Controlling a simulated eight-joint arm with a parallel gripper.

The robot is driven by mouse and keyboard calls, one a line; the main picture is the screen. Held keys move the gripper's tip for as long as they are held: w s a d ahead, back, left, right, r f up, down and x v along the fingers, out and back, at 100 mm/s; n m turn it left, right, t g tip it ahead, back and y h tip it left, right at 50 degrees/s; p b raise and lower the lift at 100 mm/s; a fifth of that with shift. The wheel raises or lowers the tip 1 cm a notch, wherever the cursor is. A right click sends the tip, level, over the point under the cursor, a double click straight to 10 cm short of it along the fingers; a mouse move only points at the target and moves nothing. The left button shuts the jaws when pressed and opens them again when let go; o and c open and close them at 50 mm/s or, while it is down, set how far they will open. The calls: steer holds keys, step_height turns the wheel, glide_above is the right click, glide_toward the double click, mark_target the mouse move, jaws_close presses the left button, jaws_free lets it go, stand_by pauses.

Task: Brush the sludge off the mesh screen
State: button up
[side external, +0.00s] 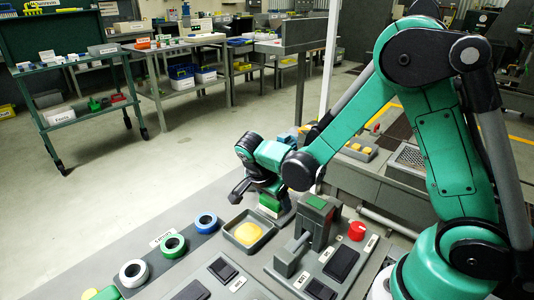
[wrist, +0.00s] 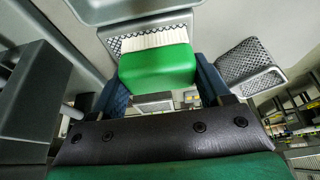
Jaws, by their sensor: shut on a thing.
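My gripper (side external: 268,192) is shut on a brush, which has a green block handle (wrist: 157,68) and pale bristles (wrist: 155,40). The blue fingers stand on either side of the handle in the wrist view. The brush (side external: 271,205) shows small in the side external view, below the wrist and behind the grey tray. A mesh surface in a grey frame (wrist: 178,20) lies just beyond the bristles in the wrist view; I cannot tell whether they touch. A second mesh panel (wrist: 250,62) stands to the right. I cannot make out sludge on either mesh.
A grey tray (side external: 230,225) holding a yellow lump (side external: 248,234) stands close in front of my gripper. To its right are a grey block fixture (side external: 318,215) and a red knob (side external: 357,231). Rings (side external: 173,245) line the bench at left. A perforated panel (side external: 411,157) lies behind.

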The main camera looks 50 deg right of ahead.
mark_target(291, 195)
steer(key=shift+a, duration=0.85)
steer(key=shift+d, duration=3.95)
step_height(291, 195, up, 8)
steer(key=shift+s+r, duration=0.1)
